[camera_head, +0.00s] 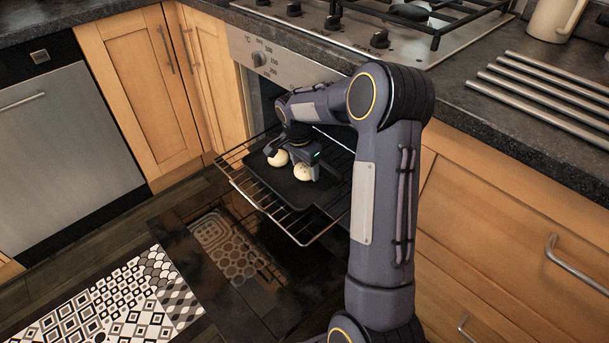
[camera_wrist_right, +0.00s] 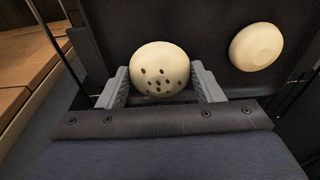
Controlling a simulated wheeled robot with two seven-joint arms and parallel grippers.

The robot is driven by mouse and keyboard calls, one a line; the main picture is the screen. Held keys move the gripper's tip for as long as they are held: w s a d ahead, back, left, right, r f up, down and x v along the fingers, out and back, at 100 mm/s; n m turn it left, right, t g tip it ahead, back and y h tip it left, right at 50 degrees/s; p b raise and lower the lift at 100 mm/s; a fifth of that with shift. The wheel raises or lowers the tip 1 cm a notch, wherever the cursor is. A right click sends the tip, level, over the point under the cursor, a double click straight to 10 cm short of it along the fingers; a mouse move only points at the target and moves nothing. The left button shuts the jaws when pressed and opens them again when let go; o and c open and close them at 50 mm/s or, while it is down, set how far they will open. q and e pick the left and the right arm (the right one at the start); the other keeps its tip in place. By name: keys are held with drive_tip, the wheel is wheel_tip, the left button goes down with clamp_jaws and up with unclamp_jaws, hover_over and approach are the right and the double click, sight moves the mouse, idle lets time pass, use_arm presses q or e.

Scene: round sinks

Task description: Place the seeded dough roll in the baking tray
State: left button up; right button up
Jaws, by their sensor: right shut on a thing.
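The seeded dough roll (camera_wrist_right: 160,70), pale and round with dark seeds, sits between the two grey fingers of my right gripper (camera_wrist_right: 163,86) in the right wrist view. The gripper is shut on it. A plain pale roll (camera_wrist_right: 256,46) lies to its right on the dark baking tray (camera_wrist_right: 205,40). In the head view my right gripper (camera_head: 295,163) is low at the tray (camera_head: 262,184), with two pale rolls by its fingers. I cannot tell clearly which is seeded there, or whether the held roll touches the tray. My left gripper is out of view.
The tray rests on a wire oven rack (camera_head: 318,236) pulled out above the open oven door (camera_head: 215,270). The control panel (camera_head: 285,65) and hob (camera_head: 390,40) are above. Wooden cabinets (camera_head: 140,85) stand left, drawers (camera_head: 510,240) right. A patterned mat (camera_head: 120,300) lies on the floor.

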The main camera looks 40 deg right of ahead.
sight(304, 174)
wheel_tip(304, 174, down, 3)
drive_tip(key=shift+w+f+b, duration=0.1)
drive_tip(key=shift+f+b, duration=0.1)
drive_tip(key=shift+b, duration=0.2)
drive_tip(key=shift+f, duration=0.2)
drive_tip(key=o, duration=1.1)
drive_tip(key=shift+r, duration=0.15)
